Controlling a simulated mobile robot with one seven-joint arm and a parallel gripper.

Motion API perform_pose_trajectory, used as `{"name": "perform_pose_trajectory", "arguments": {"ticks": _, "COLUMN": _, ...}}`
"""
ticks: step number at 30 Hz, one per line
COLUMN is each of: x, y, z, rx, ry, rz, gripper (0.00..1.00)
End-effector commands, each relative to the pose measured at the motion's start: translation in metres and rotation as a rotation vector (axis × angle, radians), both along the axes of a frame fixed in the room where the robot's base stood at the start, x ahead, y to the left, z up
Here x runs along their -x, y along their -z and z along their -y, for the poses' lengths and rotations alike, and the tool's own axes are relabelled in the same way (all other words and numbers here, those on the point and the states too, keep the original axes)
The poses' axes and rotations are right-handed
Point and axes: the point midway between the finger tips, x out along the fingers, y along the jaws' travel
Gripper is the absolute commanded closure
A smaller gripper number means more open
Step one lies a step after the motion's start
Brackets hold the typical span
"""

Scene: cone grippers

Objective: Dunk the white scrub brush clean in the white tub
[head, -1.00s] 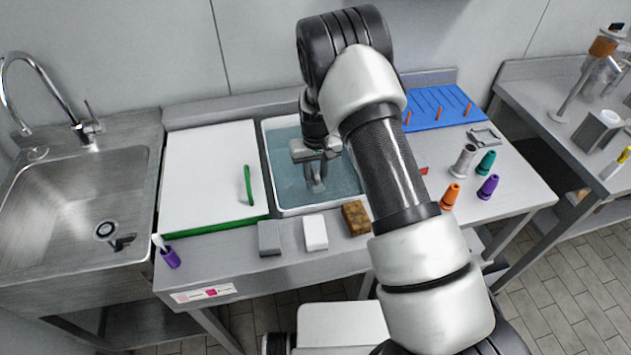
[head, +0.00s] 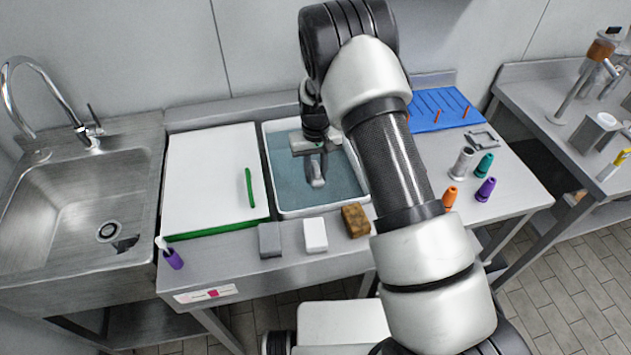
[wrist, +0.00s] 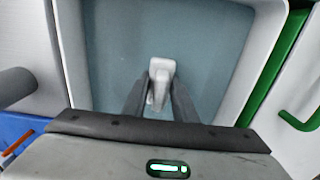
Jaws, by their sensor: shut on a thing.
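The white tub (head: 318,211) stands in the middle of the counter and holds blue-grey water. It fills most of the wrist view, where its rim (wrist: 262,50) shows at the right. My gripper (head: 316,172) is over the tub, pointing down. It is shut on a white object that looks like the white scrub brush (wrist: 161,70). In the head view the brush (head: 318,182) shows below the fingers, at or in the water; how deep it sits I cannot tell. The fingers hide part of it.
Left of the tub is a white board (head: 210,180) with a green handle-like piece (head: 250,188). In front lie a grey block (head: 270,240), a white block (head: 316,235) and a brown sponge (head: 355,220). Several coloured cones, including an orange one (head: 450,197), stand at right.

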Motion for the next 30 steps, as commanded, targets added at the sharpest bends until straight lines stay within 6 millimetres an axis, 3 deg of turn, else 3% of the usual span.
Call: {"name": "perform_pose_trajectory", "arguments": {"ticks": 30, "x": 0.0, "y": -0.084, "z": 0.0, "rx": 0.0, "ry": 0.0, "rz": 0.0, "gripper": 0.97}}
